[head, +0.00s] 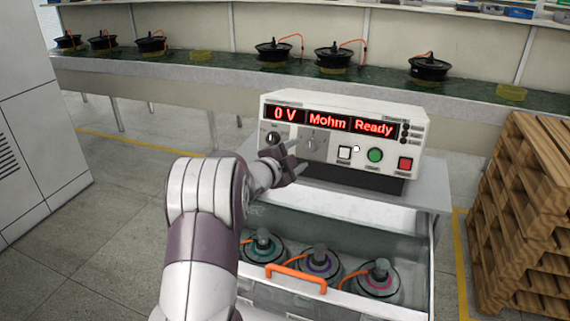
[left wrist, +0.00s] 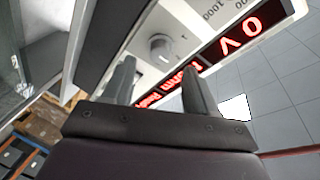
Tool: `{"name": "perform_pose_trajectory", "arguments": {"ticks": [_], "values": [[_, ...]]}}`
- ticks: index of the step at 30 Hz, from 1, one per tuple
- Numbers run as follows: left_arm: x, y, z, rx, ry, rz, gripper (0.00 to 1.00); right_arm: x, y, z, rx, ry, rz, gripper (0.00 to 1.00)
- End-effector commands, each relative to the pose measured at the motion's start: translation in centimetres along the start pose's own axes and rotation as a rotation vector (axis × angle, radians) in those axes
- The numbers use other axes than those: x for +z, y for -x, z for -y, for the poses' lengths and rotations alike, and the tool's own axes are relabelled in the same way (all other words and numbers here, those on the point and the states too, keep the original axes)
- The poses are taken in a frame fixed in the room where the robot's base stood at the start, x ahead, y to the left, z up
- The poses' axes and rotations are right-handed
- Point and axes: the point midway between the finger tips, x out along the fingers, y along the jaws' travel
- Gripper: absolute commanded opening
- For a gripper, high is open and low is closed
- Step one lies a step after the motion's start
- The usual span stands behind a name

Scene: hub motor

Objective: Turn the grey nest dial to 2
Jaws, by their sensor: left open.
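The grey nest dial (head: 313,145) is on the front panel of the white tester box (head: 350,170), below the red display. In the left wrist view the grey dial (left wrist: 160,47) shows as a round knob beyond the fingertips. Its pointer setting is too small to read surely. My left gripper (head: 298,158) is open and empty, just in front of the panel, slightly left of and below the dial. In the left wrist view the open fingers (left wrist: 158,68) point towards the panel, with the dial roughly between their lines and apart from them. My right gripper is not in view.
A black dial (head: 272,138) is left of the grey one. White, green (head: 375,155) and red (head: 405,163) buttons are to the right. The display (head: 328,120) reads 0 V, Mohm, Ready. Below is a clear enclosure with an orange handle (head: 296,272) and three motors. Pallets (head: 525,220) stand right.

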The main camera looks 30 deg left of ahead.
Motion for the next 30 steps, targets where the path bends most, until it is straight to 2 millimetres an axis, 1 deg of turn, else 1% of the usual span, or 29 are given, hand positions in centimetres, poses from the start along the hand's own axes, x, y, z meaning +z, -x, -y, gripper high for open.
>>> {"name": "perform_pose_trajectory", "arguments": {"ticks": [1, 4, 6, 10, 14, 27, 29, 30], "values": [[0.1, 1.5, 0.0, -0.003, 0.000, 0.002, 0.57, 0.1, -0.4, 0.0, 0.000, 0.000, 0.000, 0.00], [0.1, 4.1, 0.0, -0.003, 0.000, 0.002, 0.57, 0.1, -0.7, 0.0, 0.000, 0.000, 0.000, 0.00], [0.1, 5.5, -0.1, -0.001, 0.000, 0.002, 0.57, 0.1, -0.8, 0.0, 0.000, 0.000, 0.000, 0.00], [0.1, 7.1, -0.1, 0.000, 0.000, 0.001, 0.57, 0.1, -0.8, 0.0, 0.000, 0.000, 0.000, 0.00], [0.1, 7.5, -0.1, 0.001, 0.002, 0.001, 0.57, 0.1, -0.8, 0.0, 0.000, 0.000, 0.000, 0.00], [0.0, 7.5, -0.1, 0.002, 0.003, 0.002, 0.57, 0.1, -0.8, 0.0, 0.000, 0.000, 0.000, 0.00], [-0.5, 7.2, -0.3, 0.015, 0.035, 0.027, 0.57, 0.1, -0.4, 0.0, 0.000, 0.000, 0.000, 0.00], [-1.1, 7.1, -1.0, 0.037, 0.089, 0.071, 0.57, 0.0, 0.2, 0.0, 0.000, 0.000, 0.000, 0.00]]}}
